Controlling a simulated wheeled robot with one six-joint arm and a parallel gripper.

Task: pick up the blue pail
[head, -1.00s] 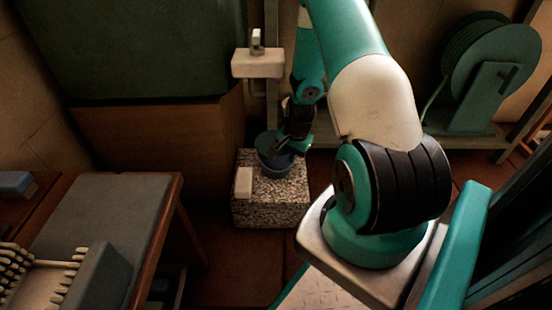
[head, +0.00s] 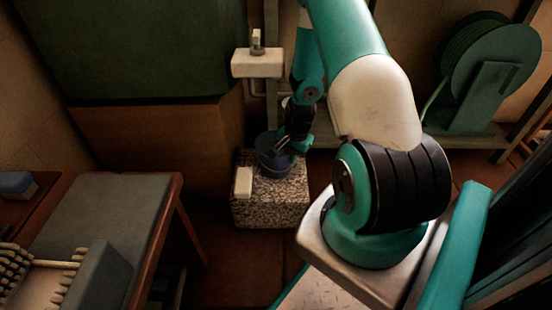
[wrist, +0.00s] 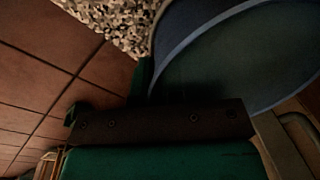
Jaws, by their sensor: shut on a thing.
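The blue pail (head: 267,161) is a dark blue round vessel at the speckled stone block (head: 270,207) in the head view. My gripper (head: 284,147) is at the pail's upper right rim, shut on it. In the wrist view the pail (wrist: 190,30) fills the upper right, its rim curving close past my gripper (wrist: 148,88). The fingertips are mostly hidden there by the dark gripper body. I cannot tell whether the pail's base touches the block.
A pale bar (head: 243,182) lies on the block's left side. A white washbasin (head: 258,64) is above and behind. A grey-topped table (head: 105,220) stands at left and a hose reel (head: 490,65) at back right. Tiled floor is clear between table and block.

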